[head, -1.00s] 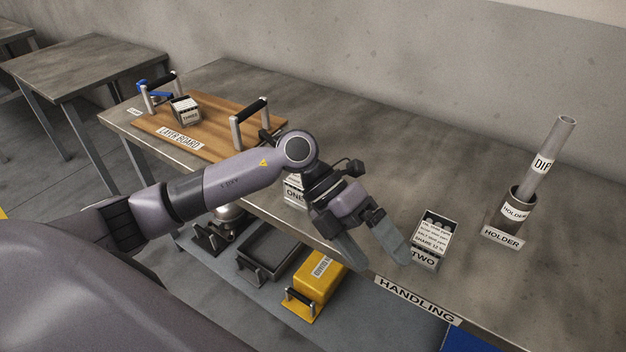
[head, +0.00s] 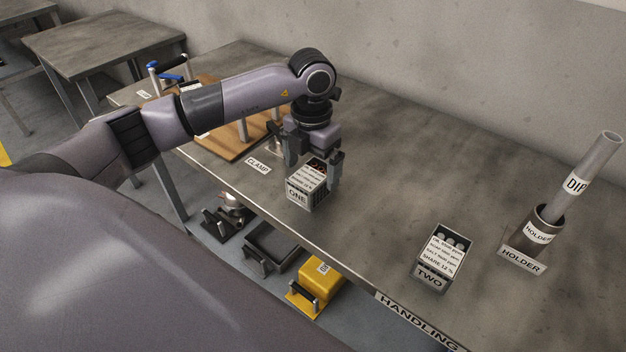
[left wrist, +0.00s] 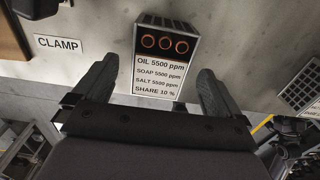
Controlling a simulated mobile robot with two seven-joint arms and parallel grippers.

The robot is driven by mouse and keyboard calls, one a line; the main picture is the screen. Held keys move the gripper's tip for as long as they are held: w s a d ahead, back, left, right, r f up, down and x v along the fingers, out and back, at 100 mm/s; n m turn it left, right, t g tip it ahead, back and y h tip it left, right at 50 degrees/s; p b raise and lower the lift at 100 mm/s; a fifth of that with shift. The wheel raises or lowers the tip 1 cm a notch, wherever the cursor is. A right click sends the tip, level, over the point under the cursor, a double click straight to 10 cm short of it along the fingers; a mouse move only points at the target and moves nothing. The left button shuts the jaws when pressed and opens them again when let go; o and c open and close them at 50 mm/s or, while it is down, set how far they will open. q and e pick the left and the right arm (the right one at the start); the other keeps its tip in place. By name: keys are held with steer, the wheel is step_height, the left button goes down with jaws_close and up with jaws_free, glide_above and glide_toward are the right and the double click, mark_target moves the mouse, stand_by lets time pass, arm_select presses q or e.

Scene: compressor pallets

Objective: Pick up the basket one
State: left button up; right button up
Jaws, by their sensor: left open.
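The basket one (head: 299,194) is a small grey box with a "ONE" label and a white text card, standing upright on the handling table. In the left wrist view the basket (left wrist: 163,72) shows its card and several orange-rimmed round tops at its far end. My left gripper (head: 312,172) is pointed down over it, open, with one finger toward each side of it. In the left wrist view the gripper's fingers (left wrist: 156,75) stand apart on either side of the card. Whether they touch the basket cannot be told. My right gripper is not in view.
Basket two (head: 430,281) stands to the right, near the front edge. Farther right is the holder (head: 543,222) with the dip tube (head: 590,165). A clamp label (head: 258,166) and a wooden board (head: 227,146) lie to the left. A yellow box (head: 320,277) sits below the table.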

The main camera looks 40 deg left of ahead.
arm_select(q)
steer(key=shift+f, duration=1.3)
steer(key=shift+w+r, duration=0.1)
steer(key=shift+w, duration=0.05)
steer(key=c, duration=1.4)
